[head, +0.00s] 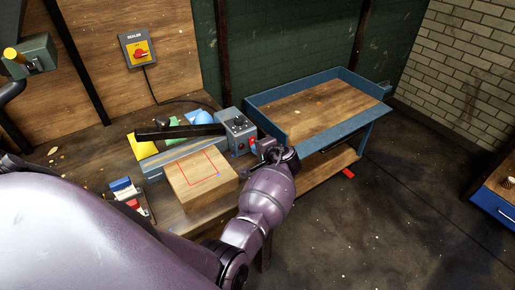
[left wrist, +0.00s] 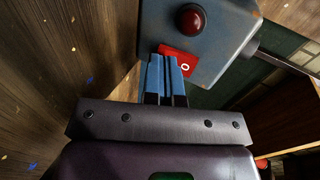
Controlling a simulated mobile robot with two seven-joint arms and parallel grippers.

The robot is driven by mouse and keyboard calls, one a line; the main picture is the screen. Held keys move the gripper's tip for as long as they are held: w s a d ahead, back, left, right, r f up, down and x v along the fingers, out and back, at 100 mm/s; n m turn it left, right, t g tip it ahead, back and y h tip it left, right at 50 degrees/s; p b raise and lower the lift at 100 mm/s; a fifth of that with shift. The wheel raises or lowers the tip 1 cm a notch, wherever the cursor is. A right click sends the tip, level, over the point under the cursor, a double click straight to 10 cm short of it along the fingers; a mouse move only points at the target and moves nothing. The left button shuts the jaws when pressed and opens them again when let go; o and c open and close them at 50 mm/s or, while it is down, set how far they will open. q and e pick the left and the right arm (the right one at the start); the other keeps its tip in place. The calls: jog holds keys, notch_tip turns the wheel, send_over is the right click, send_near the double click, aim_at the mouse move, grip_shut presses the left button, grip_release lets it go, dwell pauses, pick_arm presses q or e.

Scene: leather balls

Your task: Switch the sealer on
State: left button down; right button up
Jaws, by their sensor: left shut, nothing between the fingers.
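The sealer has a blue-grey control box (head: 237,128) at the right end of its long dark bar (head: 180,131), on the wooden bench. In the left wrist view the box's side (left wrist: 222,40) carries a red dome (left wrist: 191,18) and a red rocker switch (left wrist: 184,65) marked with a white O. My left gripper (head: 264,147) is beside the right side of the box. Its blue fingers (left wrist: 166,58) are shut and empty, with the tips over the rocker's left part; I cannot tell whether they touch it. My right gripper is not in view.
A wall box labelled SEALER (head: 138,49) has a red knob on yellow. A wooden block (head: 201,180) with a red outline stands before the sealer. A blue-edged table (head: 315,107) is to the right. Small items (head: 129,194) lie at the bench's front left.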

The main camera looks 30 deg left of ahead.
pick_arm(q)
jog(key=shift+a+f+b, duration=0.15)
jog(key=shift+f+b, duration=0.1)
jog(key=shift+b, duration=0.3)
jog(key=shift+r+y, duration=0.1)
jog(key=shift+y, duration=0.2)
jog(key=shift+r, duration=0.1)
jog(key=shift+w+a+r, duration=0.1)
jog(key=shift+r, duration=0.1)
jog(key=shift+r+p, duration=0.7)
